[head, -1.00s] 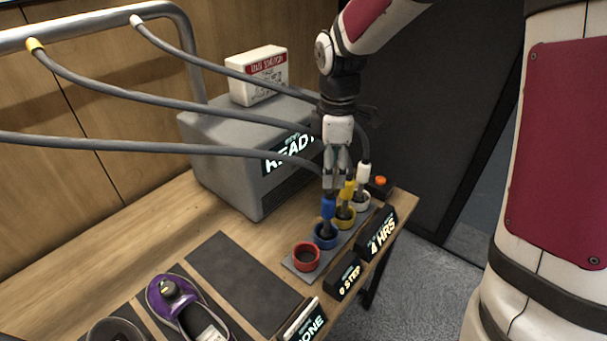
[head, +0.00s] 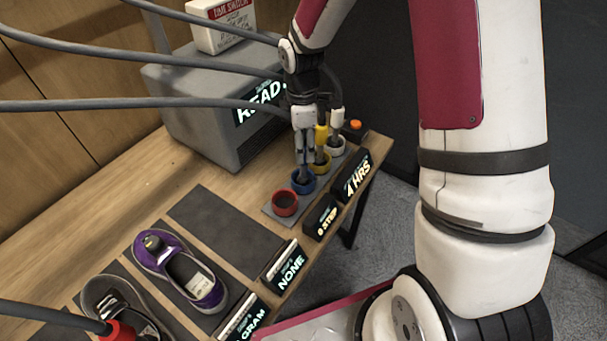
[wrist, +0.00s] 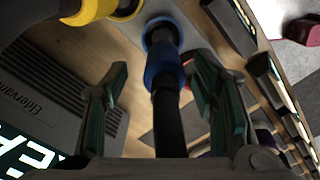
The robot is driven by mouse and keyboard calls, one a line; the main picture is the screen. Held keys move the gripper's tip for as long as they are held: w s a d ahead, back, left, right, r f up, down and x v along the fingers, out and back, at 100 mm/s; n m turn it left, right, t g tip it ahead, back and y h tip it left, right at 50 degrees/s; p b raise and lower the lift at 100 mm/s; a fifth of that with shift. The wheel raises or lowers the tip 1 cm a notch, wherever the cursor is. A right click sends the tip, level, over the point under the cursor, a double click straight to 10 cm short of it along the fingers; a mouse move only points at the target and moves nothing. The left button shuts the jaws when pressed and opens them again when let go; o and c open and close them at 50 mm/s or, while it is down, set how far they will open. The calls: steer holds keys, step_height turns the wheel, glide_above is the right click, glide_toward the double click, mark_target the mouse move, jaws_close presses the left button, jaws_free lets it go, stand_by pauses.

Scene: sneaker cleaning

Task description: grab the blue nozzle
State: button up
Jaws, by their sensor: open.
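The blue nozzle (wrist: 162,72) stands in a blue ring holder (head: 303,181) on the bench. A dark hose (wrist: 170,125) runs from it towards the wrist camera. My gripper (wrist: 158,80) is open, with one finger on each side of the blue nozzle in the wrist view. A gap shows by the left finger; the right finger is closer to the nozzle. In the head view my gripper (head: 304,158) points down over the blue holder and mostly hides the nozzle.
A yellow nozzle (head: 321,136) and a white nozzle (head: 337,122) stand in holders just behind. An empty red holder (head: 285,203) is in front. A grey machine (head: 205,115) is at the left, and hoses cross above it. Signs (head: 358,176) line the bench's right edge.

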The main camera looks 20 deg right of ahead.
steer(key=f, duration=0.4)
steer(key=shift+s+p, duration=0.2)
steer(key=shift+p, duration=0.15)
jaws_close()
